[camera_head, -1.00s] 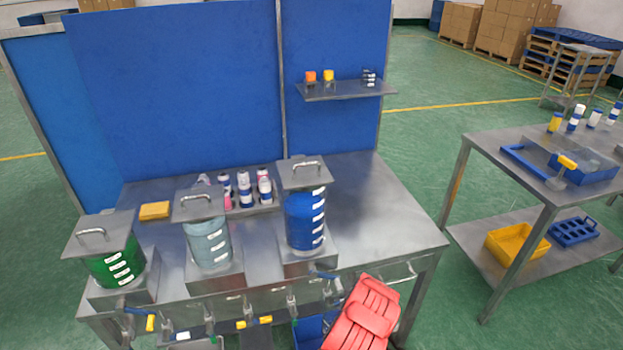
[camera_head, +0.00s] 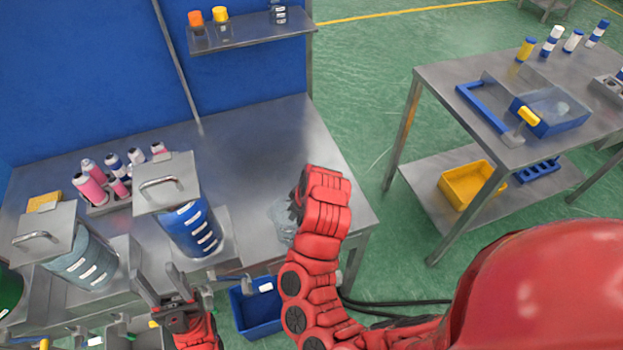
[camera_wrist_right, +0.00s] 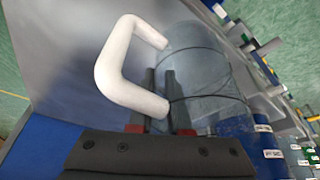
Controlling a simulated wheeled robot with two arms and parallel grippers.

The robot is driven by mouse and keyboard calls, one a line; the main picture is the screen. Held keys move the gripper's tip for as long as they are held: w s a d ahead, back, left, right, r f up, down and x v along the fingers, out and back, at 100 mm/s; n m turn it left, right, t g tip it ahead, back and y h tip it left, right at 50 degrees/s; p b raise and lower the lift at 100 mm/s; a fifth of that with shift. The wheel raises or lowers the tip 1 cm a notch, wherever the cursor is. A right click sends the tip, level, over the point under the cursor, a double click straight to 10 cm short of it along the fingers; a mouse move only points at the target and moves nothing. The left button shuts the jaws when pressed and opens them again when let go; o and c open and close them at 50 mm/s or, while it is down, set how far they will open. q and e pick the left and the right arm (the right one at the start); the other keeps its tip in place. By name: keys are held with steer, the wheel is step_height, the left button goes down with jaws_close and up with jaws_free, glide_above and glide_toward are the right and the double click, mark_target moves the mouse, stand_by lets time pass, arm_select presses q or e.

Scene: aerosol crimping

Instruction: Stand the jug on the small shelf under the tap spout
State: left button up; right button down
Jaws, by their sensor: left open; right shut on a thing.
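The clear jug (camera_head: 281,216) is in my right gripper (camera_head: 297,203), above the right end of the steel bench. In the right wrist view, the jug's transparent body (camera_wrist_right: 215,75) lies sideways in the picture, with its thick white handle (camera_wrist_right: 112,75) toward the left. The right gripper's fingers (camera_wrist_right: 160,80) are shut on the jug beside the handle; the exact contact is unclear. My left gripper (camera_head: 165,288) is open and empty, in front of the blue tank (camera_head: 192,230). The spouts and small shelf below the tanks are partly hidden and hard to make out.
A pale tank (camera_head: 85,265) stands left of the blue one. A blue bin (camera_head: 258,308) is at the bench front, between my arms. The steel bench (camera_head: 245,155) is clear behind the jug. A side table (camera_head: 440,85) stands at right, across a floor gap.

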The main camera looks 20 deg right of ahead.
steer(key=shift+n, duration=0.5)
steer(key=w+d+b, duration=0.1)
steer(key=w+b, duration=0.1)
steer(key=w, duration=0.1)
steer(key=w+d+f+b, duration=0.1)
steer(key=w+d+b, duration=0.1)
steer(key=w, duration=0.1)
steer(key=w+d+f+b, duration=0.1)
steer(key=w+b, duration=0.1)
steer(key=w, duration=0.2)
steer(key=shift+d, duration=0.15)
steer(key=w, duration=0.1)
steer(key=w+d+p, duration=0.1)
steer(key=w, duration=0.1)
steer(key=w+d, duration=0.1)
steer(key=shift+w+r, duration=0.15)
steer(key=shift+r, duration=0.1)
step_height(320, 180, down, 3)
steer(key=shift+d+f+p, duration=0.1)
steer(key=shift+p, duration=1.05)
steer(key=shift+f, duration=0.35)
steer(key=c, duration=0.9)
jaws_free()
steer(key=shift+o, duration=0.2)
steer(key=shift+r, duration=0.1)
